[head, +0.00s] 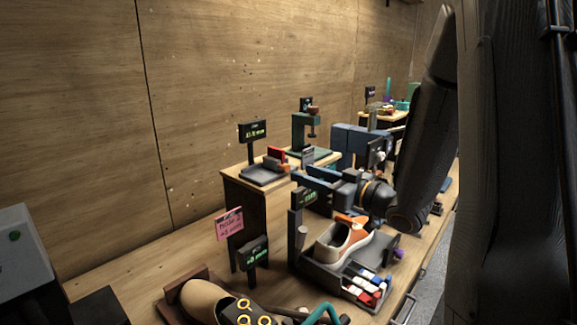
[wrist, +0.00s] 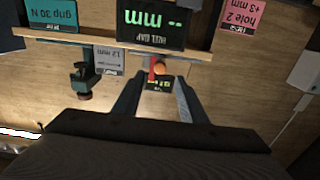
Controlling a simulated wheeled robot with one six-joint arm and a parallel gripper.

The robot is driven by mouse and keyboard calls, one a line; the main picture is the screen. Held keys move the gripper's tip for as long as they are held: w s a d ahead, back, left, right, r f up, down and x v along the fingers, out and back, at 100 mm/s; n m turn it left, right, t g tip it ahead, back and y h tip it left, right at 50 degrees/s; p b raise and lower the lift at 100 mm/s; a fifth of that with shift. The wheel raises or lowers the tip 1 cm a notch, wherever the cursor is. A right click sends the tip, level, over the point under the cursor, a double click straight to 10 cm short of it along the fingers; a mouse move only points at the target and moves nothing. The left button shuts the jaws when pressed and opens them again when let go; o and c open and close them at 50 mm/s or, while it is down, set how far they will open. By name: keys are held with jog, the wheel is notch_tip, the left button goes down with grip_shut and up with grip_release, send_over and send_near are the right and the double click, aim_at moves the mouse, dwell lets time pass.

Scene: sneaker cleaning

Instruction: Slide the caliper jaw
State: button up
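The caliper is a grey base (head: 266,175) with an upright red jaw (head: 277,157), on the raised wooden shelf left of centre in the head view. A small lit display (head: 253,132) stands behind it. In the wrist view, which is upside down, the red jaw (wrist: 152,69) shows small, beyond my fingertips and partly covered by a larger display and its shelf. My gripper (head: 312,178) is to the right of and nearer than the caliper. In the wrist view (wrist: 157,85) its two fingers are spread, with nothing held between them.
A green clamp-like stand (head: 305,130) is right of the caliper. A sneaker (head: 343,238) sits in a grey fixture below my arm. A pink sign (head: 229,223) and a display (head: 254,253) stand in front of the shelf.

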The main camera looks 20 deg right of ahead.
aim_at(288, 168)
jog(key=p+x, duration=0.1)
jog(key=x, duration=0.5)
jog(key=shift+a, duration=0.1)
grip_shut()
